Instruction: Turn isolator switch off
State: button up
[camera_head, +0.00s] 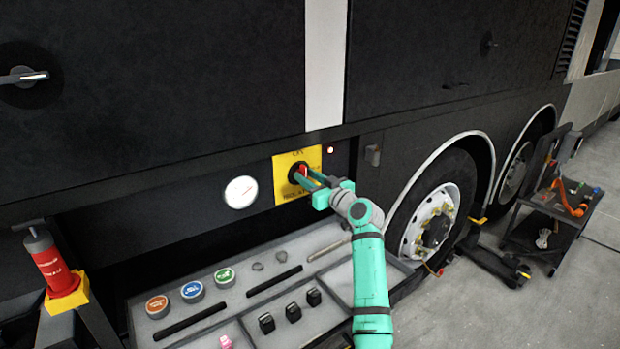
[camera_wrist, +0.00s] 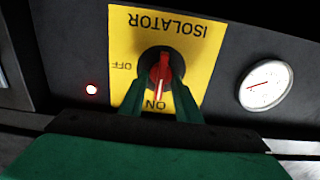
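The isolator switch is a red handle (camera_wrist: 161,74) in a dark round mount on a yellow plate (camera_wrist: 190,40) marked ISOLATOR, OFF and ON. The wrist view shows the plate upside down. The handle's white mark points at ON. In the head view the yellow plate (camera_head: 283,166) is on the coach's lower side, with the red handle (camera_head: 303,170) partly hidden by my gripper. My gripper (camera_wrist: 161,86) has one green finger on each side of the handle, with narrow dark gaps between, so it looks open around it. My gripper (camera_head: 300,176) reaches it from the right.
A red lamp (camera_head: 330,150) glows right of the plate, and a white gauge (camera_head: 241,192) is left of it. A grey parts tray (camera_head: 290,249) lies below my arm.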

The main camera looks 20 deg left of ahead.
jog(key=shift+a, duration=0.3)
jog(key=shift+c, duration=1.4)
jog(key=shift+m, duration=0.3)
jog(key=m, duration=0.3)
jog(key=shift+d+m, duration=0.1)
jog(key=shift+m, duration=0.2)
jog(key=m, duration=0.4)
jog(key=shift+w+d+f+m, duration=0.1)
jog(key=shift+w+m, duration=0.05)
jog(key=shift+m, duration=0.15)
jog(key=shift+w+d+f+m, duration=0.1)
jog(key=shift+m, duration=2.15)
jog(key=shift+w+f+m, duration=0.1)
jog(key=shift+m, duration=2.15)
